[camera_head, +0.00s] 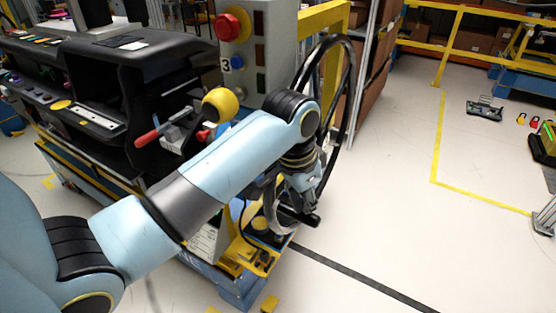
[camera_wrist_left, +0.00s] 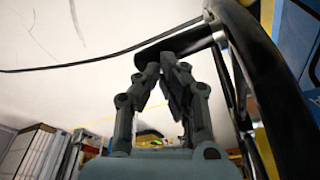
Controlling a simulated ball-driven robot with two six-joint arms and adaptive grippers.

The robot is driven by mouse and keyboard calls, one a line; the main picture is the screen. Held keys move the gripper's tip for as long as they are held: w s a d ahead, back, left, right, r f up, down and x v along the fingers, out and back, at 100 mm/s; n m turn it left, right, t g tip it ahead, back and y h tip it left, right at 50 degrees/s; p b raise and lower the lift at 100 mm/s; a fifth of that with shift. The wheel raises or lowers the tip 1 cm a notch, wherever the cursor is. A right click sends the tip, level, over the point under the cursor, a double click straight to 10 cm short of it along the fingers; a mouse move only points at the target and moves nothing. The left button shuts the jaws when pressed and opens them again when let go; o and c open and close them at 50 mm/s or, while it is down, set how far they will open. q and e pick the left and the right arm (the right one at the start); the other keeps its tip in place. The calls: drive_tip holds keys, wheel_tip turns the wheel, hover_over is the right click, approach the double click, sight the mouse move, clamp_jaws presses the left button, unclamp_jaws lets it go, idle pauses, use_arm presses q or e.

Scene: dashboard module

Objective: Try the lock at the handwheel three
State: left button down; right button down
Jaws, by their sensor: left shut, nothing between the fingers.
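The handwheel, with its black rim (camera_head: 351,88), stands upright beside the grey control box marked 3 (camera_head: 243,50). My left arm reaches across in front of it and hides part of the wheel. My left gripper (camera_head: 304,206) points down at the wheel's lower part. In the left wrist view the gripper (camera_wrist_left: 168,66) is shut and empty. Its tips are at a dark bar (camera_wrist_left: 178,46), likely the wheel's handle; I cannot tell whether they touch it. The thick dark rim (camera_wrist_left: 262,75) runs down the right side. I cannot make out a lock. My right gripper is out of view.
The control box carries a red button (camera_head: 232,25). A black dashboard module (camera_head: 120,65) sits at the left, with a yellow ball knob (camera_head: 220,104) and a red-handled lever (camera_head: 147,137) near my forearm. A yellow bracket (camera_head: 240,256) lies below. Open floor is at the right.

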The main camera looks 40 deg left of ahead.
use_arm(q)
drive_tip(key=shift+s+f, duration=0.15)
drive_tip(key=shift+f, duration=0.45)
idle(0.3)
drive_tip(key=shift+r+p, duration=0.8)
drive_tip(key=shift+r, duration=3.3)
